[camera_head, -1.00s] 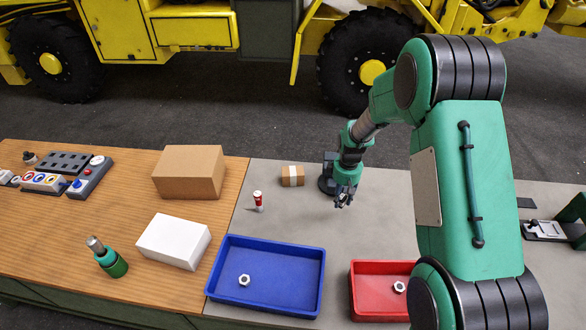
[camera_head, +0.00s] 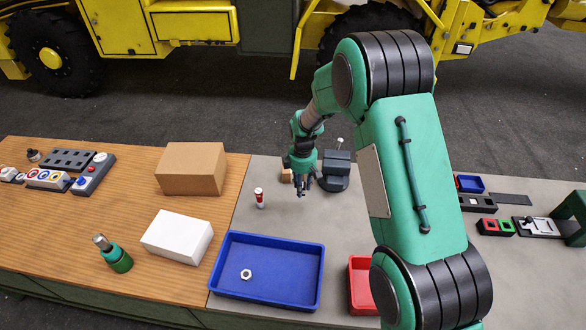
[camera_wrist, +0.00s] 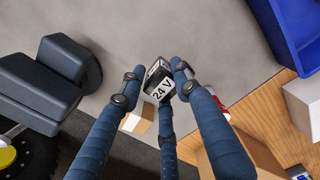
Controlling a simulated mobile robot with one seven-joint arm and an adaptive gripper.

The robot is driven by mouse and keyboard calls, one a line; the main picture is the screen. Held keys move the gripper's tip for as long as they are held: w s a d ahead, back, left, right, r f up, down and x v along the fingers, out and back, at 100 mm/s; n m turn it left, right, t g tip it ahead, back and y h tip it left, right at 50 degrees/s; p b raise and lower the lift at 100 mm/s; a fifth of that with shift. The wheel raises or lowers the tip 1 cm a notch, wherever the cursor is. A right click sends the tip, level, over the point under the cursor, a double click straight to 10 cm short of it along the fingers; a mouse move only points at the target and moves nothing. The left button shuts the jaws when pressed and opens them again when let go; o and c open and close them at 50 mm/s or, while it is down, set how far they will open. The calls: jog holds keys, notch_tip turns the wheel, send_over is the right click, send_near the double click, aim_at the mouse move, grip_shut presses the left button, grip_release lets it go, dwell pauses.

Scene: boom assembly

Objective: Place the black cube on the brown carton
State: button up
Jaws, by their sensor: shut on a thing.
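My gripper (camera_head: 303,191) hangs above the grey part of the table, in front of the dark vise. In the wrist view its blue fingers (camera_wrist: 156,82) are closed around a black cube (camera_wrist: 153,73) with a white "24 V" label. The cube is tilted in that view and cannot be made out in the head view. The large brown carton (camera_head: 190,168) stands on the wooden part to the left, well apart from my gripper; its top is bare. A smaller brown box (camera_head: 286,176) is partly hidden behind my gripper.
A red and white can (camera_head: 260,198) stands left of my gripper. A white box (camera_head: 177,237) sits in front of the carton. A blue tray (camera_head: 266,271) with a nut and a red tray (camera_head: 361,286) lie at the front. The vise (camera_head: 335,171) is close behind my gripper.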

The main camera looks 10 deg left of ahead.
send_over(292, 172)
jog(key=shift+w+f+p, duration=0.1)
jog(key=shift+f+p, duration=0.2)
jog(key=shift+f, duration=0.4)
dwell(0.5)
jog(key=shift+f, duration=1.75)
jog(key=shift+f, duration=0.2)
jog(key=o, duration=1.2)
jog(key=shift+r, duration=0.15)
notch_tip(292, 172, up, 12)
